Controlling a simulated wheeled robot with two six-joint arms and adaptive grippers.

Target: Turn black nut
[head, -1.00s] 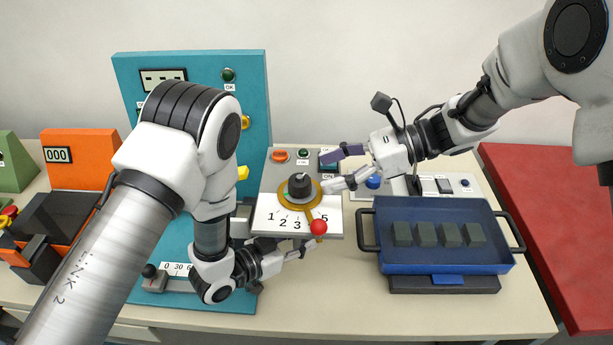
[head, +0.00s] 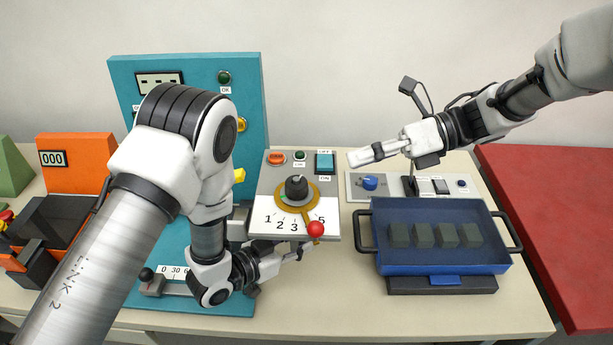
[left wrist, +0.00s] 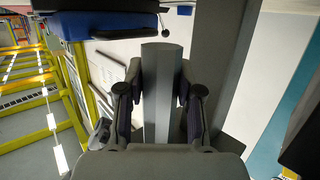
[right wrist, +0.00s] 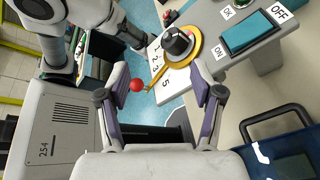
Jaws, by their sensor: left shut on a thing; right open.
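The black nut (head: 296,187) sits upright in the middle of a yellow ring (head: 312,191) on the grey numbered panel (head: 262,190). The ring's lever ends in a red ball (head: 316,229) near the 5. The nut also shows in the right wrist view (right wrist: 177,44). My right gripper (head: 356,157) is open and empty, to the right of the nut and apart from it. My left gripper (head: 303,252) is low in front of the panel; in the left wrist view its fingers are shut on a grey bar (left wrist: 159,100).
A blue tray (head: 440,262) with several dark blocks stands right of the panel. Behind it is a switch plate with a blue knob (head: 370,183). A teal panel (head: 190,75) stands at the left behind my left arm. Bare table lies in front of the grey panel.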

